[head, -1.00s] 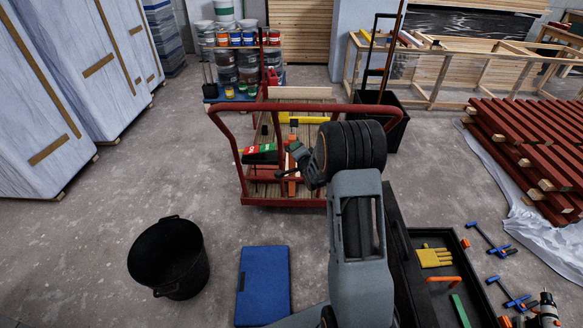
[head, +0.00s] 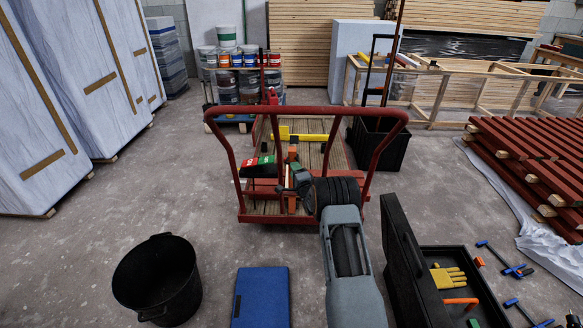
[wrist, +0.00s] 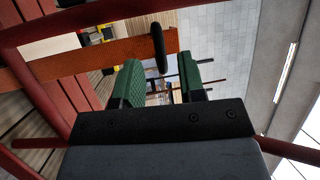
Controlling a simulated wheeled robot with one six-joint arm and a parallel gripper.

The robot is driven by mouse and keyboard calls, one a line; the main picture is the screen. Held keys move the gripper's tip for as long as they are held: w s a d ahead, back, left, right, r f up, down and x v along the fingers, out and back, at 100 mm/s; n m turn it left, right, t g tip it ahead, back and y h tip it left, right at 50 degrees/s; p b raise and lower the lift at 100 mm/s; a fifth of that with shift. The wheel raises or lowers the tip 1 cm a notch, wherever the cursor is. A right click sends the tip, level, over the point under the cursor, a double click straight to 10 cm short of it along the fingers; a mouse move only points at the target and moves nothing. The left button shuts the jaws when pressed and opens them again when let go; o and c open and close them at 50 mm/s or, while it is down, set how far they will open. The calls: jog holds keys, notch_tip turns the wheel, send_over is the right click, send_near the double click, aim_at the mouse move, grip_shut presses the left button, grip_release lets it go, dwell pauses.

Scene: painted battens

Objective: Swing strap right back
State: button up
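An orange strap (head: 292,190) stands at the near end of the red-railed cart (head: 252,207), above its plank deck. In the wrist view the strap (wrist: 95,58) crosses the upper left as a flat orange band. A black peg (wrist: 158,46) sticks out near its right end. My gripper (wrist: 160,82) has green-padded fingers spread apart, with nothing held between them. The peg is just past the fingertips in the picture; I cannot tell the depth between them. In the head view my gripper (head: 302,180) is at the cart's near end, beside the strap, partly hidden by my wrist.
A yellow level (head: 302,137) and a red-green box (head: 262,165) are on the cart. A black bucket (head: 158,278), a blue case (head: 261,296) and an open black toolbox (head: 402,262) stand in front. Red battens (head: 530,155) lie at right. Floor at left is clear.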

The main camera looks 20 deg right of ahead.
jog(key=shift+w+r+b, duration=0.15)
jog(key=shift+w+b, duration=0.1)
jog(key=shift+w, duration=0.85)
jog(key=shift+w+r+b, duration=0.15)
jog(key=shift+w+b, duration=0.05)
jog(key=shift+w, duration=0.85)
jog(key=shift+c, duration=0.4)
grip_shut()
